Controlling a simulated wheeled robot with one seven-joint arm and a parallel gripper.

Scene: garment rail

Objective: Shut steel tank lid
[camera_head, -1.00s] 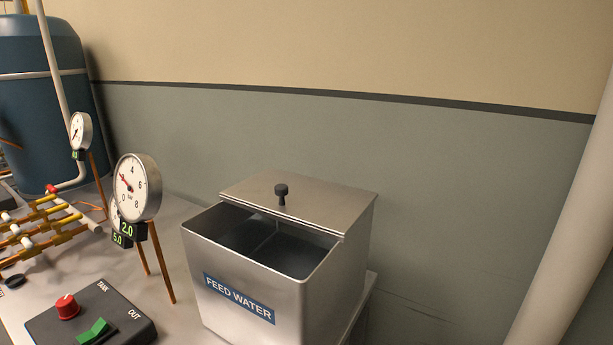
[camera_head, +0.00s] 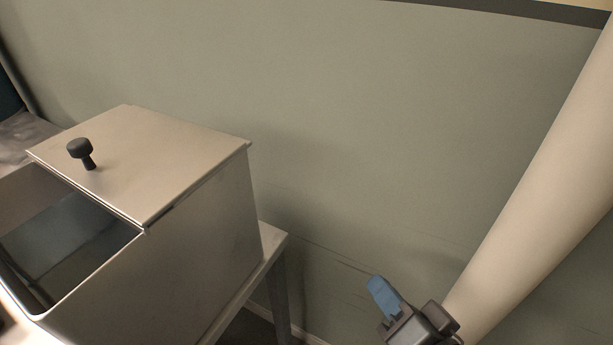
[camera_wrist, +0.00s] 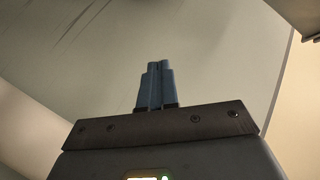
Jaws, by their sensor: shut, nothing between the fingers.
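The steel tank (camera_head: 150,270) stands at the left of the head view with its open front part showing a dark inside. Its flat steel lid (camera_head: 165,160) lies over the back part only. A black knob (camera_head: 80,150) stands up near the lid's front edge. My gripper (camera_head: 380,290) is at the lower middle right of the head view, to the right of the tank and well apart from it. Its blue fingers are together and empty, as the wrist view (camera_wrist: 156,68) also shows. The tank and lid are not in the wrist view.
The tank rests on a stand (camera_head: 272,245) with a narrow ledge and a leg at its right. A grey-green wall (camera_head: 330,120) runs behind the tank. The space between the tank and my gripper is clear.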

